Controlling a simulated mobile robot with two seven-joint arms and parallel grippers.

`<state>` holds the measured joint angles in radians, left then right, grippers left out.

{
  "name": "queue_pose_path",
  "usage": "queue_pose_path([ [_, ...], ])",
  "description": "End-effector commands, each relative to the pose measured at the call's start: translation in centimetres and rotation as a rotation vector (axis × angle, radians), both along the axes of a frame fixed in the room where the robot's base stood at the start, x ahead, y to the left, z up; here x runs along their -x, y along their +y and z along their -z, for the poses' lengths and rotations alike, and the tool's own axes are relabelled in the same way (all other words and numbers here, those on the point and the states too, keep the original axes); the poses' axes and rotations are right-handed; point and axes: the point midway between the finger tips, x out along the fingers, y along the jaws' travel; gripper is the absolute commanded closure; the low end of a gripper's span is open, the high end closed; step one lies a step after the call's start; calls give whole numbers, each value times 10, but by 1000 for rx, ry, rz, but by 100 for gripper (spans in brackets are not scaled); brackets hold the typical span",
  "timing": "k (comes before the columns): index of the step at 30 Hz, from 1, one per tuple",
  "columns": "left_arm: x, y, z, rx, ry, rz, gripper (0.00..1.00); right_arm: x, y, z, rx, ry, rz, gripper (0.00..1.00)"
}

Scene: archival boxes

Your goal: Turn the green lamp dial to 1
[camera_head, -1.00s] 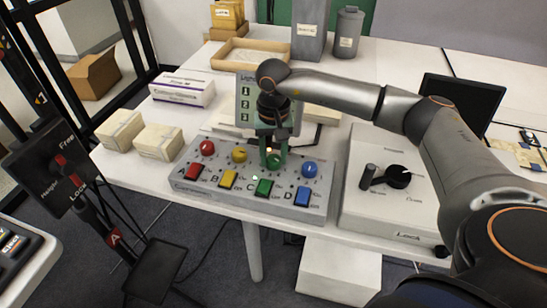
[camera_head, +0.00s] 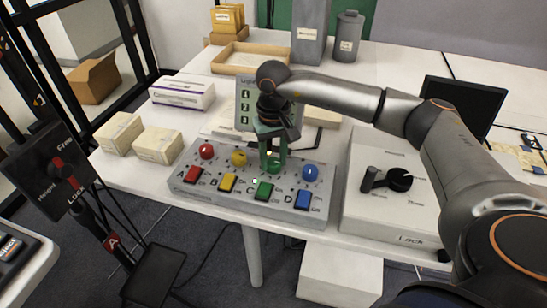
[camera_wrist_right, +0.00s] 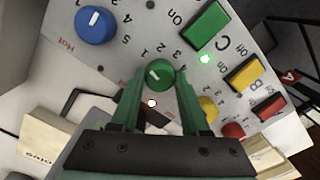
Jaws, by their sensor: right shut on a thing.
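The green lamp dial (camera_head: 273,165) is the round green knob above the green C button on the grey control panel (camera_head: 180,200). My right gripper (camera_head: 272,158) reaches down from above with its green fingers on either side of the dial, shut on it. In the right wrist view the dial (camera_wrist_right: 160,73) sits between the fingertips of the gripper (camera_wrist_right: 158,82). A short pale mark on the dial points to the picture's upper left, roughly towards the 1 side; I cannot read its exact position. My left gripper is out of view.
Red (camera_head: 207,151), yellow (camera_head: 239,158) and blue (camera_head: 310,172) dials flank the green one, with coloured buttons in front. A sign numbered 1 to 3 (camera_head: 244,95) stands behind. A white box with a black lever (camera_head: 385,180) is at right.

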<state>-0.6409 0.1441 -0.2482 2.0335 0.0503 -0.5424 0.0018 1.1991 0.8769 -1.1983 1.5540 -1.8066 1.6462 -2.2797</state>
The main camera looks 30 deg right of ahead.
Motion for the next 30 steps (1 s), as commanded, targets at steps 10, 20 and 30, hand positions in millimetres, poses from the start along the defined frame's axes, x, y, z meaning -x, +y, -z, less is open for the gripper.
queue_pose_path([
  [10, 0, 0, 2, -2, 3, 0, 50, 0, 0, 0, 0, -1, 0, 25],
  [20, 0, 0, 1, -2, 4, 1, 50, -1, 0, -10, 0, -3, 0, 25],
  [30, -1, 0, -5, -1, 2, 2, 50, -1, 0, -80, -1, -6, 0, 25],
])
